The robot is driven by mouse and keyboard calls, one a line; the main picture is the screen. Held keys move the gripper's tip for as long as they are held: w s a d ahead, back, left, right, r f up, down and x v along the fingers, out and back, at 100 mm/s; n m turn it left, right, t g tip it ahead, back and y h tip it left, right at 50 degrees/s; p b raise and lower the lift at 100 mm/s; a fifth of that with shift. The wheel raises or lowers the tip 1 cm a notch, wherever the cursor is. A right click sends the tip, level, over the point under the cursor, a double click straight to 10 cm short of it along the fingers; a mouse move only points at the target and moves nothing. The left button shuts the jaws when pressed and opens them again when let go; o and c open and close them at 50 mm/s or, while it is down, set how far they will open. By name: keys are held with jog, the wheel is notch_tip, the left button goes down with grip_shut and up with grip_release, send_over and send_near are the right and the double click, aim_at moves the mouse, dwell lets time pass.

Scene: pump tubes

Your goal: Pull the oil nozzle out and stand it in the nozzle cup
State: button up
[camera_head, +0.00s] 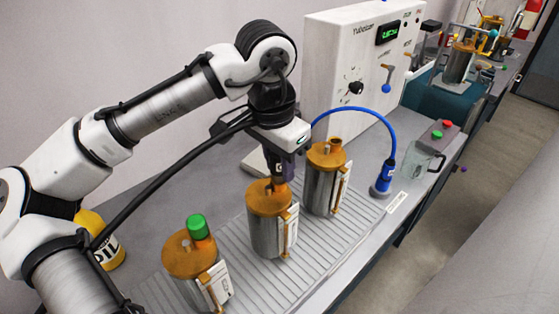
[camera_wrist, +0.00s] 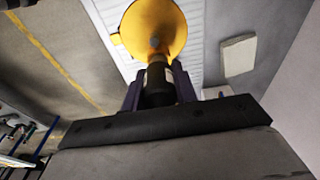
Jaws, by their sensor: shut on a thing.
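My gripper (camera_head: 281,175) is over the middle metal canister (camera_head: 265,232), at the orange port on its lid. In the wrist view my gripper (camera_wrist: 158,92) has its purple fingers shut on a dark cylindrical nozzle (camera_wrist: 157,80), which points at the orange-yellow lid (camera_wrist: 160,22). The nozzle's tip meets the lid area; I cannot tell how deep it sits. A blue nozzle (camera_head: 388,175) on a blue hose stands upright in a small dark holder (camera_head: 380,193) at the bench's right. I cannot make out a separate empty nozzle cup.
A green-capped canister (camera_head: 190,262) stands front left, and another canister (camera_head: 322,185) with an open orange port stands right of my gripper. A yellow oil can (camera_head: 104,240) is partly behind my arm. A white control box (camera_head: 350,75) stands behind. A glass jug (camera_head: 424,160) stands far right.

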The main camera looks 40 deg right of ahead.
grip_shut()
jog(key=shift+r+p, duration=0.7)
jog(key=shift+p, duration=0.2)
dwell(0.4)
jog(key=shift+r+p, duration=1.95)
jog(key=shift+p, duration=0.1)
jog(key=shift+s, duration=0.1)
